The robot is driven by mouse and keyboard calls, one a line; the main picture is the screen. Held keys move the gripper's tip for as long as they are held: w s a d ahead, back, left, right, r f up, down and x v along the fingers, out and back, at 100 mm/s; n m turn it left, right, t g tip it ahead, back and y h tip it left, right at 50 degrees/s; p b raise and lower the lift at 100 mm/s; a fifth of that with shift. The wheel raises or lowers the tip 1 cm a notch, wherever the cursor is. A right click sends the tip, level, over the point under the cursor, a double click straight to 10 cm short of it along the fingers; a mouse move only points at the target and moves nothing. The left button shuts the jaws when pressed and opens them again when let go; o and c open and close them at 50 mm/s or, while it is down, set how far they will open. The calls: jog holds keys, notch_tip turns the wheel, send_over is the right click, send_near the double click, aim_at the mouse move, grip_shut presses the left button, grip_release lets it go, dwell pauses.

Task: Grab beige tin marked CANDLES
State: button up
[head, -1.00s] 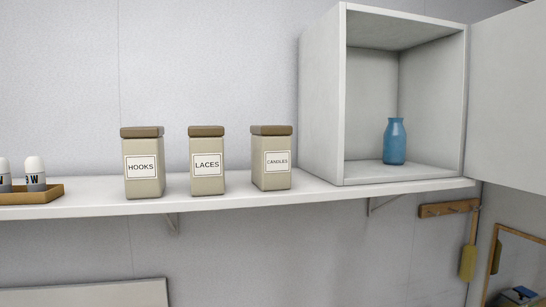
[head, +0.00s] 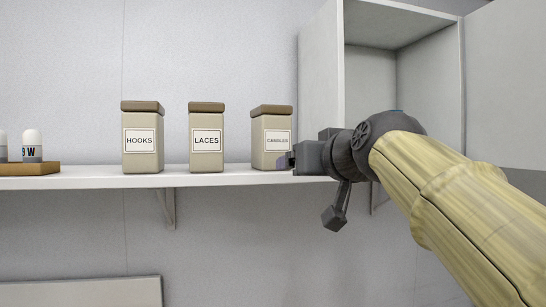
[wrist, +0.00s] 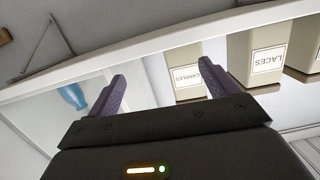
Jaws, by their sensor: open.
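The beige CANDLES tin (head: 268,137) with a brown lid stands upright on the white shelf, rightmost of three labelled tins. My gripper (head: 285,161) is at the tin's lower right in the head view, and its tip overlaps the tin's lower right corner there. In the wrist view the CANDLES tin (wrist: 184,78) shows beyond and between the two purple fingers of my gripper (wrist: 165,95). The fingers are spread apart with nothing held between them. I cannot tell whether a finger touches the tin.
The LACES tin (head: 207,140) and the HOOKS tin (head: 143,140) stand to the left on the shelf (head: 90,182). A wooden tray (head: 30,169) with white-topped containers is at far left. An open cabinet (head: 320,80) stands at right; a blue bottle (wrist: 72,95) shows in the wrist view.

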jog(key=n+t+y, duration=0.1)
jog(key=t, duration=0.1)
send_near(277, 129)
jog(key=v, duration=0.2)
jog(key=shift+d+r+b, duration=0.15)
jog(key=shift+d+b, duration=0.1)
jog(key=shift+b, duration=0.05)
jog(key=p+x, duration=0.7)
jog(key=x, duration=0.3)
jog(key=shift+w, duration=0.4)
jog(key=shift+w+a+p, duration=0.4)
jog(key=shift+w+p, duration=0.1)
jog(key=shift+p, duration=0.2)
jog(key=shift+a+f, duration=0.25)
jog(key=shift+d+r, duration=0.1)
jog(key=shift+d, duration=0.05)
